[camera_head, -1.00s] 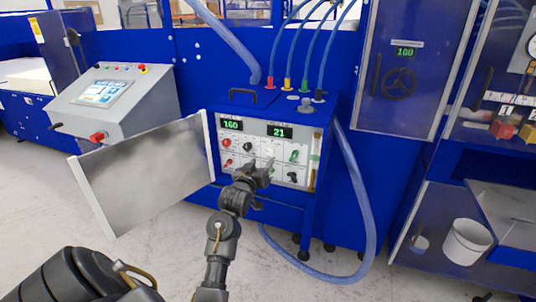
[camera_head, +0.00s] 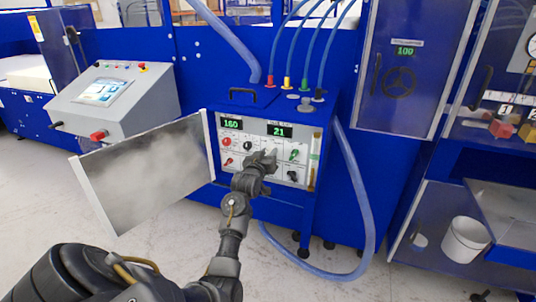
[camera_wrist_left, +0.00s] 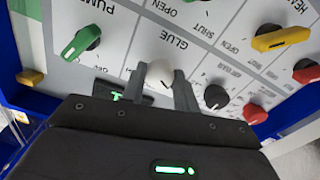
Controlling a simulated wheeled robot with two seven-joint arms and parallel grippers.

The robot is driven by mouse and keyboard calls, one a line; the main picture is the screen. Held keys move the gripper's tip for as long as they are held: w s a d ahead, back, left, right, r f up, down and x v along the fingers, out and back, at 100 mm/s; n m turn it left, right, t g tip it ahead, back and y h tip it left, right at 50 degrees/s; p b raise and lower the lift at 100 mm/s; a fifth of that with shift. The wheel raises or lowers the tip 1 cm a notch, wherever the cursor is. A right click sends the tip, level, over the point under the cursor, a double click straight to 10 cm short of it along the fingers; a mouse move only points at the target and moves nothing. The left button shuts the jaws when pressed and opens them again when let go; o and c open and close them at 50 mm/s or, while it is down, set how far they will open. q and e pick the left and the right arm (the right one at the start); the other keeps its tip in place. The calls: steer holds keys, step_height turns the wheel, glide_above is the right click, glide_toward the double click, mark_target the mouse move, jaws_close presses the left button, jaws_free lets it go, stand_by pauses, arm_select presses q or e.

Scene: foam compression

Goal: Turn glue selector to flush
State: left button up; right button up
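The glue selector is a white round knob (camera_wrist_left: 160,74) under the printed word GLUE on the control panel (camera_wrist_left: 215,50) in the left wrist view. My left gripper (camera_wrist_left: 161,80) has its two fingers apart, one on each side of the knob. I cannot tell whether they touch it. In the head view my left gripper (camera_head: 264,158) is at the middle of the panel (camera_head: 229,138) and covers part of it. The knob's pointer direction is not clear. My right gripper is not in view.
A green lever (camera_wrist_left: 80,42), a yellow lever (camera_wrist_left: 281,38) and a black knob (camera_wrist_left: 215,96) sit around the glue knob. An open metal door (camera_head: 145,175) hangs left of the panel. A blue hose (camera_head: 366,200) loops to the right.

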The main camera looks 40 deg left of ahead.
arm_select(q)
steer(key=c, duration=0.4)
steer(key=m+p, duration=0.2)
steer(key=m, duration=0.3)
steer(key=m+p, duration=0.1)
steer(key=m, duration=0.5)
steer(key=shift+a+r+m, duration=0.1)
steer(key=shift+m, duration=0.3)
steer(key=m+p, duration=0.2)
steer(key=m, duration=0.4)
steer(key=m+p, duration=0.1)
steer(key=m, duration=0.5)
stand_by(0.4)
